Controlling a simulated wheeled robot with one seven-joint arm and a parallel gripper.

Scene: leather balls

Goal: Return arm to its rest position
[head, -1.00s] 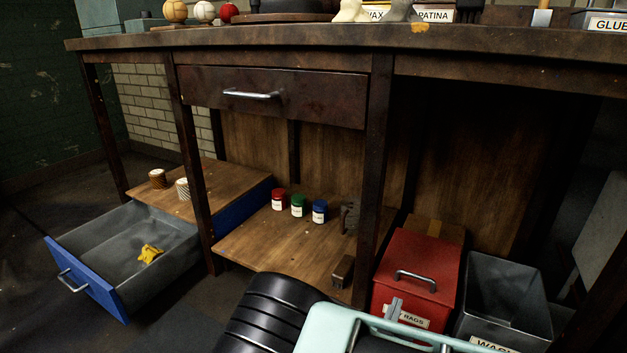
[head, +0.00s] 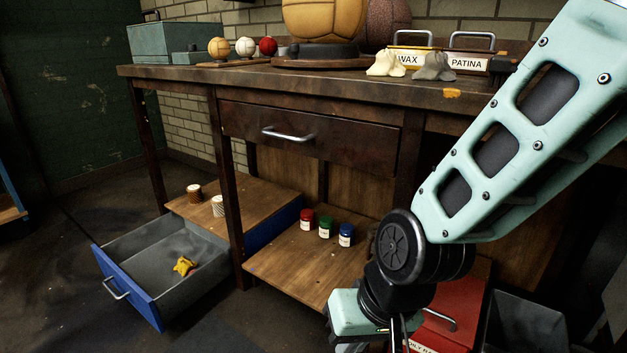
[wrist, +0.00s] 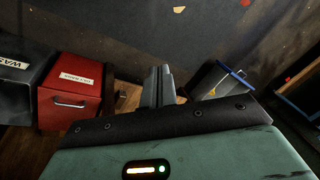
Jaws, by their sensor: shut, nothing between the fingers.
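My gripper (wrist: 160,86) shows in the wrist view with its two grey fingers together and nothing between them. In the head view my pale green arm crosses the right side and bends down at a black joint. The gripper's body hangs low at the bottom, in front of the red rags box (head: 460,310), with its fingertips cut off or unclear. In the wrist view the fingers point over the dark floor (wrist: 195,38), between the red box (wrist: 75,92) and the open blue-fronted drawer (wrist: 222,82).
The workbench (head: 330,88) carries balls, a toolbox (head: 175,42) and labelled trays. The open lower drawer (head: 150,275) juts out at left with a yellow cloth (head: 184,266) in it. Three small jars (head: 325,228) stand on the shelf. A grey waste bin (head: 530,325) stands at right.

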